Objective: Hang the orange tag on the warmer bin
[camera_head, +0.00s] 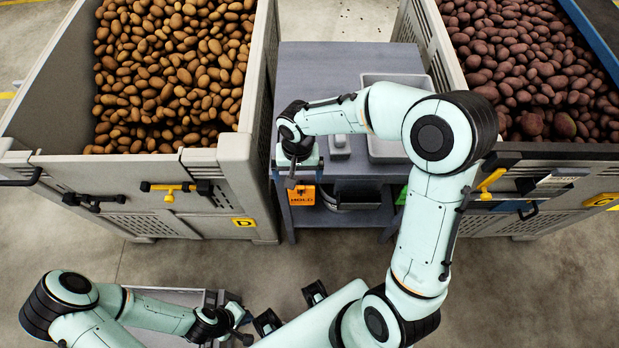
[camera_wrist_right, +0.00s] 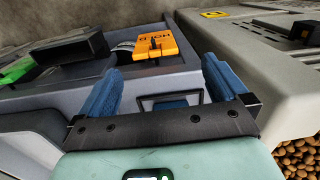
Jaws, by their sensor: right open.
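The orange tag (camera_head: 301,195), lettered HOLD, hangs at the front edge of the grey table between two bins. It also shows in the right wrist view (camera_wrist_right: 155,46), ahead of the fingertips. My right gripper (camera_wrist_right: 162,75) is open and empty, apart from the tag; in the head view it is above the table's front edge (camera_head: 292,180). The left bin (camera_head: 130,165), marked D, holds brown potatoes; the right bin (camera_head: 507,222) holds dark reddish potatoes. I cannot tell which is warmer. My left gripper (camera_head: 246,327) is low at the bottom, its jaws unclear.
A green tag (camera_head: 402,195) is at the table front, partly behind my right arm. A grey tray (camera_head: 385,150) stands on the table. Yellow-handled fittings stick out from the left bin (camera_head: 172,189) and right bin (camera_head: 489,182).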

